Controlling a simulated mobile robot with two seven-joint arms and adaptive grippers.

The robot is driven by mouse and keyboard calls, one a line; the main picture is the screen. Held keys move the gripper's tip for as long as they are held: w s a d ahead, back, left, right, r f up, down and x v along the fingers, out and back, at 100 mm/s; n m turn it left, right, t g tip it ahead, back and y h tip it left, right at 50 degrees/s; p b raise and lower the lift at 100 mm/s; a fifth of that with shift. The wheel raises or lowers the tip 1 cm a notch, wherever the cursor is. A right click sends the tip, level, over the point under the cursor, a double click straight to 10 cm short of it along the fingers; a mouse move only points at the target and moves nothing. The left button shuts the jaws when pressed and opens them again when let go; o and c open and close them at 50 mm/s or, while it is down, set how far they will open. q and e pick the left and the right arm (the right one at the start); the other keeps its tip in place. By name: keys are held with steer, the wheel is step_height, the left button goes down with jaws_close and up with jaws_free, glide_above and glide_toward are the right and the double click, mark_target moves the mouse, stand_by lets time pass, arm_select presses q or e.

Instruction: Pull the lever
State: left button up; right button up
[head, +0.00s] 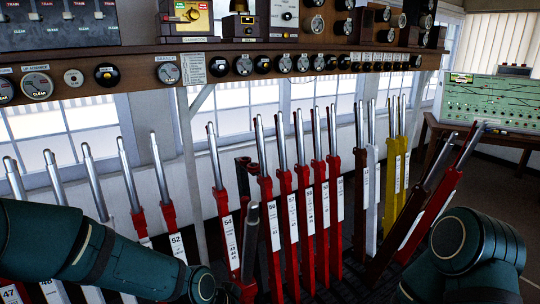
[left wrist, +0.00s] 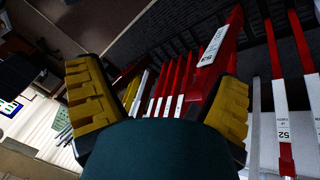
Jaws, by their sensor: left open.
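A row of levers with silver handles crosses the head view, mostly red. A red lever with a white plate that seems to read 54 (head: 229,235) stands near the middle. Several red levers (head: 285,195) stand to its right. A lever marked 52 (head: 177,243) is to its left and also shows in the left wrist view (left wrist: 283,133). My left gripper (left wrist: 155,78) is open, its yellow fingers apart, with red levers seen between and beyond them. A red lever with a white plate (left wrist: 214,45) appears close to the right-hand finger; contact cannot be told. My right gripper is out of view.
A wooden shelf (head: 215,66) with dials and instruments runs above the levers. A dark upright piece (head: 250,240) stands before the middle levers. White and yellow levers (head: 391,170) and two leaning levers (head: 440,195) are at right, near a green panel (head: 490,103).

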arm_select(q)
steer(key=s+a+f+n, duration=0.2)
steer(key=s+f, duration=0.2)
steer(key=f, duration=0.5)
steer(key=s+a+f+n+y, duration=0.1)
steer(key=s+a+f+n, duration=0.1)
steer(key=f, duration=0.7)
steer(key=shift+s+f+n, duration=0.2)
steer(key=shift+s+n, duration=0.5)
steer(key=shift+s, duration=0.2)
